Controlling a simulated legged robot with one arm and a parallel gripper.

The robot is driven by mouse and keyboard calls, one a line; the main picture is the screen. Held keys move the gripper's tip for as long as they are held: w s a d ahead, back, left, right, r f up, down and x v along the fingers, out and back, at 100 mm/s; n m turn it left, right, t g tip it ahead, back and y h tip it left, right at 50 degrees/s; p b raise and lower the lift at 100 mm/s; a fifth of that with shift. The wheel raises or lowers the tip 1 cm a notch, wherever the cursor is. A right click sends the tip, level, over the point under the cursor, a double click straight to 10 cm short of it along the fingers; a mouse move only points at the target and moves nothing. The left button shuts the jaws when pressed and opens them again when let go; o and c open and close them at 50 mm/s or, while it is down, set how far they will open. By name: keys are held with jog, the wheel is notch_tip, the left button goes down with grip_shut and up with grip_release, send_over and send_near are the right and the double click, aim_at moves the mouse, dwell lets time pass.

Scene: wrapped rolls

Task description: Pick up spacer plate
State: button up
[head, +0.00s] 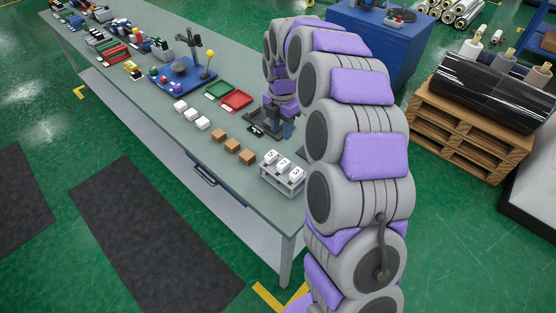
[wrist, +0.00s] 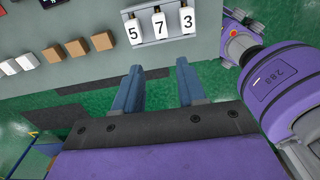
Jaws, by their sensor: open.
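I cannot pick out a spacer plate for certain in either view. In the head view my gripper (head: 277,126) is over the table, behind the numbered blocks and partly hidden by my arm.
The long grey table (head: 225,187) holds white blocks (head: 191,114), brown blocks (head: 232,146) and a rack of numbered white blocks (head: 282,172). A red tray (head: 236,100) and green tray (head: 219,89) lie farther back. A pallet (head: 465,126) with a black-wrapped roll stands right.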

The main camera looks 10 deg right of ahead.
jog(key=b, duration=0.1)
send_over(283, 162)
notch_tip(283, 162, down, 5)
jog(key=f, duration=0.2)
jog(key=f+b, duration=0.1)
jog(key=f, duration=0.4)
jog(key=shift+s+a+f, duration=0.1)
jog(key=shift+s+a, duration=0.1)
jog(key=shift+a, duration=0.1)
jog(key=shift+d+f+b, duration=0.25)
jog(key=shift+f+b, duration=0.1)
jog(key=shift+f, duration=0.05)
jog(key=f, duration=0.1)
jog(key=f+b, duration=0.1)
jog(key=f, duration=0.2)
jog(key=shift+w+d+f, duration=0.1)
jog(key=shift+d+f, duration=0.05)
jog(key=shift+d, duration=0.15)
jog(key=shift+a, duration=0.35)
jog(key=shift+c, duration=0.7)
jog(key=shift+d, duration=0.15)
grip_shut()
